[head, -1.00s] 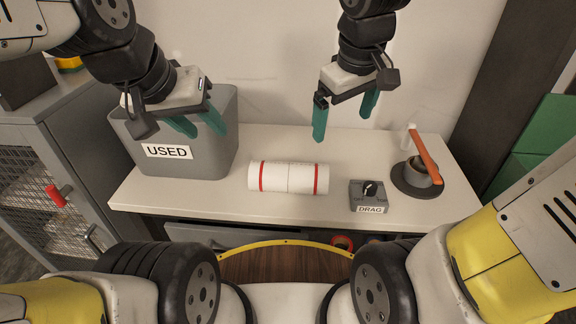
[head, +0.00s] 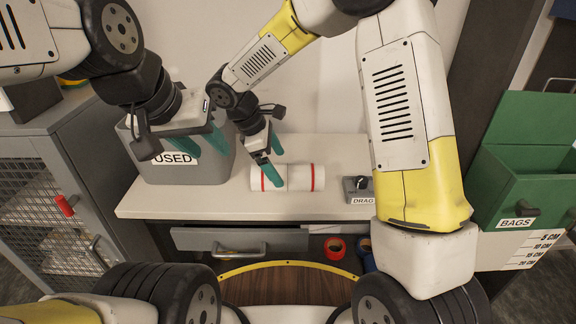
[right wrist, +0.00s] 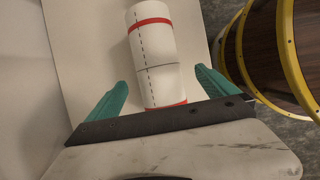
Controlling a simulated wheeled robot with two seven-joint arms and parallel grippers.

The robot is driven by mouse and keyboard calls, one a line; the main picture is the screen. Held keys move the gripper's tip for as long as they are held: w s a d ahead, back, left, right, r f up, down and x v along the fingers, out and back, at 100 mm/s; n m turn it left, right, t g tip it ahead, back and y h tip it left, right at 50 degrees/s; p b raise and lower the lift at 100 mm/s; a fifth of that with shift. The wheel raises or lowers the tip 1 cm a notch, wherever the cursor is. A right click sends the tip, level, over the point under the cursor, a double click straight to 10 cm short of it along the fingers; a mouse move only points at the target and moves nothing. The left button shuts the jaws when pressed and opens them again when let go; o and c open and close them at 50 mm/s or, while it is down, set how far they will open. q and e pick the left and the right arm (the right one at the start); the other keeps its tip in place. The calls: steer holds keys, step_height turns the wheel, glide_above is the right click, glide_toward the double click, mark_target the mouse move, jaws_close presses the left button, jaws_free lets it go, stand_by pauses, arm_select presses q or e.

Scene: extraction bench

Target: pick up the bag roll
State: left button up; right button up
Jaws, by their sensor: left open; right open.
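The bag roll (head: 301,178) is a white cylinder with red bands, lying on its side on the bench. In the head view, my right gripper (head: 277,168) hangs over its left part, partly hiding it. In the right wrist view, the roll (right wrist: 155,55) shows a dashed line and runs under the palm edge. The two green fingers of my right gripper (right wrist: 160,92) are apart, one on each side of the roll's near end, with gaps. My left gripper (head: 207,152) is open and empty in front of the grey bin.
The grey bin labelled USED (head: 190,173) stands left on the bench (head: 215,203). A grey DRAG box (head: 357,190) sits right of the roll. A green box labelled BAGS (head: 520,185) is at far right. A drawer (head: 205,240) is under the bench, a mesh-door cabinet (head: 90,170) at left.

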mark_target(283, 175)
steer(key=x, duration=0.5)
steer(key=shift+w+a+f, duration=0.15)
steer(key=shift+f, duration=0.15)
steer(key=c, duration=1.8)
